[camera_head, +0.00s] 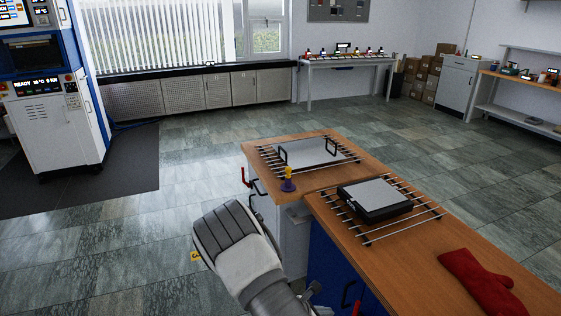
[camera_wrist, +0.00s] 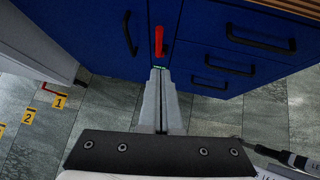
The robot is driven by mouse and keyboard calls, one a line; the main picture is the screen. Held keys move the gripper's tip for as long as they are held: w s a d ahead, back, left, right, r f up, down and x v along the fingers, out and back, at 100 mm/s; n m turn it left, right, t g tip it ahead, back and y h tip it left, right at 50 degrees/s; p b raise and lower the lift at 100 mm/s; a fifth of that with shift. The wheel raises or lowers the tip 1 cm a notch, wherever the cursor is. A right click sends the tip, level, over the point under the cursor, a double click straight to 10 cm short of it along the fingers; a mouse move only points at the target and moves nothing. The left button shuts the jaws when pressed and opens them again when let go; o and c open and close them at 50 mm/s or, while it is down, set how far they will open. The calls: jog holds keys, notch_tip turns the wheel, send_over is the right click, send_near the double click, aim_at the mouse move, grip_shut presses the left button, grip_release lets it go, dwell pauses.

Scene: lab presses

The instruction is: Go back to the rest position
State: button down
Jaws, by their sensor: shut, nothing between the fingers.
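My gripper (camera_wrist: 159,75) shows in the wrist view with its two fingers together and nothing between them. It points at the front of a blue cabinet (camera_wrist: 210,30), near a red handle (camera_wrist: 158,40); I cannot tell whether the fingertips touch the cabinet. In the head view my arm is in the lower middle, left of the benches, and the gripper's fingers are hidden there.
Two wooden benches (camera_head: 460,262) hold wire racks, one with a flat plate (camera_head: 310,152), the other with a dark block (camera_head: 374,200). A red mitt (camera_head: 480,282) lies at right. A press machine (camera_head: 58,125) stands at left. The floor between (camera_head: 190,165) is clear.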

jog(key=s+d+r+m+g+y, duration=0.1)
jog(key=s+r+m, duration=0.1)
jog(key=r+m, duration=0.8)
jog(key=s+d+r+m+g+y, duration=0.2)
jog(key=s+r+m, duration=0.15)
jog(key=r, duration=1.25)
jog(key=s+a+r+m+t+y, duration=0.2)
jog(key=s+r+m, duration=0.3)
jog(key=s+r, duration=0.3)
jog(key=s+a+r+m+t+y, duration=0.1)
jog(key=s+a+r+m+y, duration=0.1)
jog(key=s+r, duration=0.6)
jog(key=s+m+y, duration=0.1)
jog(key=m, duration=0.1)
jog(key=shift+r+m+t+y, duration=0.25)
jog(key=shift+m+t+y, duration=0.05)
jog(key=shift+m+t, duration=0.1)
